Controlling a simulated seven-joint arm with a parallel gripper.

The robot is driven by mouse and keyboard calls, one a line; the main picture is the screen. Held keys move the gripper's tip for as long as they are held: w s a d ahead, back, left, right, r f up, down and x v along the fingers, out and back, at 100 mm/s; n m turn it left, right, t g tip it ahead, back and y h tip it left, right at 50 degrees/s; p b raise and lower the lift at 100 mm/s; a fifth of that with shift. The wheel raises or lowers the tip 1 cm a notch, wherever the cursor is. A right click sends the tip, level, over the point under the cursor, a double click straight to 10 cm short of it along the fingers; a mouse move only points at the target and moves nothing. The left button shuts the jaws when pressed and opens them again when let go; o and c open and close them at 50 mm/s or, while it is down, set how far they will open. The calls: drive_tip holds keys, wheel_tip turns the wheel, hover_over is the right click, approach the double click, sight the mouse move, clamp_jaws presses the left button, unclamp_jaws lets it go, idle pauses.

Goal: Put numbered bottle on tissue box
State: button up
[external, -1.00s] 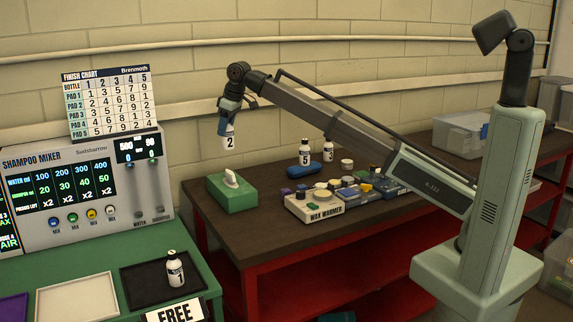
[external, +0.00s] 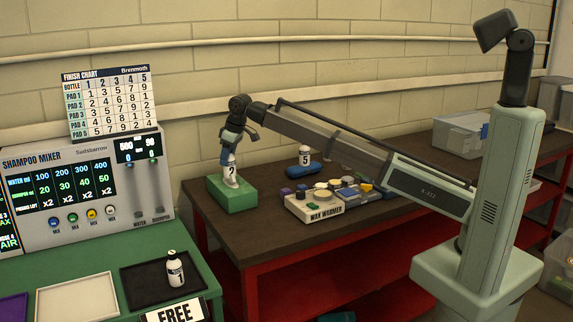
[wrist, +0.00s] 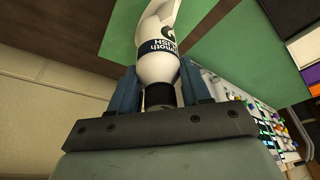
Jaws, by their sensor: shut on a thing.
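The white bottle numbered 2 (external: 231,172) is upright in my gripper (external: 232,152), directly over the top of the green tissue box (external: 233,199), beside or in front of the white tissue. Its bottom is at or very near the box top; I cannot tell whether it touches. In the wrist view my gripper (wrist: 160,84) has its blue fingers shut around the upper end of the bottle (wrist: 156,62), by its dark cap. Green surface of the box (wrist: 122,38) shows beyond it.
On the dark table (external: 252,238), bottle 5 (external: 304,156) stands by a blue case (external: 301,170). A wax warmer (external: 315,204) and small jars are to the right. Bottle 1 (external: 176,270) stands on a black tray (external: 140,281) beside the shampoo mixer (external: 75,190).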

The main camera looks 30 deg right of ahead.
drive_tip(key=shift+f, duration=1)
drive_tip(key=shift+f, duration=0.2)
drive_tip(key=o, duration=1.2)
drive_tip(key=shift+c, duration=0.2)
drive_tip(key=v, duration=1.2)
drive_tip(key=shift+r, duration=0.2)
